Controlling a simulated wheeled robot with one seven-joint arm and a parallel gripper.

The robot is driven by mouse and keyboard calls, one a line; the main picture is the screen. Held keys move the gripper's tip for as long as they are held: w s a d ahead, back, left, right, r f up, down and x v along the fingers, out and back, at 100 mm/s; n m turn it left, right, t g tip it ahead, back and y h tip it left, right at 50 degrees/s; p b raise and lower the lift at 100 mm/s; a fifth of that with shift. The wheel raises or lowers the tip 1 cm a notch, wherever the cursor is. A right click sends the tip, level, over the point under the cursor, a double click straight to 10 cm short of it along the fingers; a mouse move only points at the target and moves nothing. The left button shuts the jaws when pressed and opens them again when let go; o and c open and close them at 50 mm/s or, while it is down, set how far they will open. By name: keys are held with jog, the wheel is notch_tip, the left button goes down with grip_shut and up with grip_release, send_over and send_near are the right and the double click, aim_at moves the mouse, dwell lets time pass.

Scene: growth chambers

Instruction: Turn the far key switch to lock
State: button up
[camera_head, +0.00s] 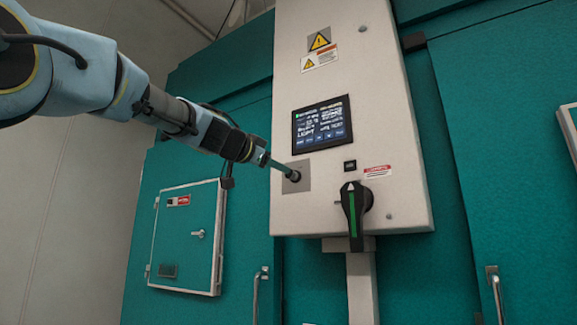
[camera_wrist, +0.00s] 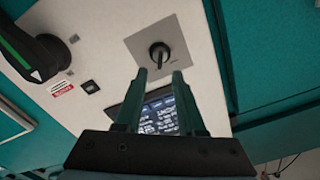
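A black key switch (camera_wrist: 159,52) sits on a square grey plate (camera_wrist: 178,38) on the white control cabinet, beside the screen. In the head view the key switch (camera_head: 294,177) is at the lower left of the cabinet front. My gripper (camera_wrist: 159,73) is open, with its two fingers spread and a gap between them. Its fingertips point at the key switch, close to it and roughly in line with it. In the head view my gripper (camera_head: 281,167) reaches in from the upper left. I cannot tell whether the fingertips touch the switch. Only one key switch shows.
The white cabinet (camera_head: 405,120) carries a lit screen (camera_head: 321,124), a small black button (camera_head: 350,165) and a large black and green rotary handle (camera_head: 354,210) right of the switch. A teal door with a small hatch (camera_head: 187,240) is at left. Metal door handles (camera_head: 497,290) stick out below.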

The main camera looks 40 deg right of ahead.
aim_at(291, 174)
jog(key=shift+p+x, duration=1.45)
jog(key=shift+x, duration=1.6)
grip_shut()
